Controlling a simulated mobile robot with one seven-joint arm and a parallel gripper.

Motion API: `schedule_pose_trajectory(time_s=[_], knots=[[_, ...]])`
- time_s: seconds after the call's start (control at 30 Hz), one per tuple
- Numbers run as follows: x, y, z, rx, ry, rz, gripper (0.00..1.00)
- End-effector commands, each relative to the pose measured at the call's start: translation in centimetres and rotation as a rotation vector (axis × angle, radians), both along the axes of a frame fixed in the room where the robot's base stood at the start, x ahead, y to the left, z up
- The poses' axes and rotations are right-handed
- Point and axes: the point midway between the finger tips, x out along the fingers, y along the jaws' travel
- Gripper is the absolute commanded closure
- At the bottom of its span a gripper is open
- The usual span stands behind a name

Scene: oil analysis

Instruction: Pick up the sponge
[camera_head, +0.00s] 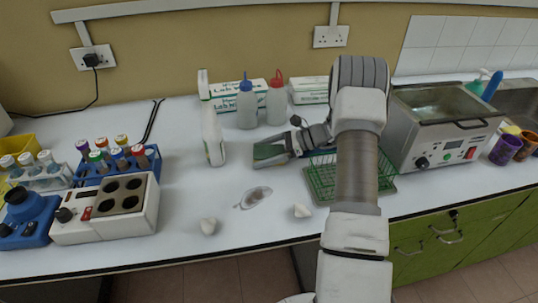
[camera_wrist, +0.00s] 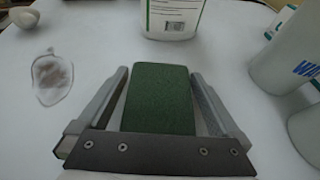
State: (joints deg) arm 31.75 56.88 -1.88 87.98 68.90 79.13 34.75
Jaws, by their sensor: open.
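The sponge is a green block (camera_wrist: 158,98) lying on the white bench. In the head view the sponge (camera_head: 269,152) shows just left of my gripper (camera_head: 285,148), behind the oil-like stain. My gripper also shows in the wrist view (camera_wrist: 160,92), open, with one finger along each long side of the sponge. Narrow gaps show between the fingers and the sponge. The sponge's near end is hidden behind the gripper's dark front plate.
A white bottle (camera_head: 213,138) stands just beyond the sponge. Two wash bottles (camera_head: 247,105) stand behind it. A green wire rack (camera_head: 322,180) is to the right.

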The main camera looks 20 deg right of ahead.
Motion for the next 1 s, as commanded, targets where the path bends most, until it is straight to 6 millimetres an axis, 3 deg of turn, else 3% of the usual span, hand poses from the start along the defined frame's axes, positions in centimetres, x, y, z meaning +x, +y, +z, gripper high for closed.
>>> schedule_pose_trajectory(time_s=[0.07, 0.43, 0.77, 1.0], knots=[[0.0, 0.0, 0.0, 0.0, 0.0, 0.0, 0.04], [0.0, -0.1, 0.0, 0.0, 0.0, 0.0, 0.7], [0.0, -0.1, 0.4, 0.0, -0.001, 0.0, 0.71], [0.0, -0.1, 3.3, -0.001, -0.003, 0.0, 0.71]])
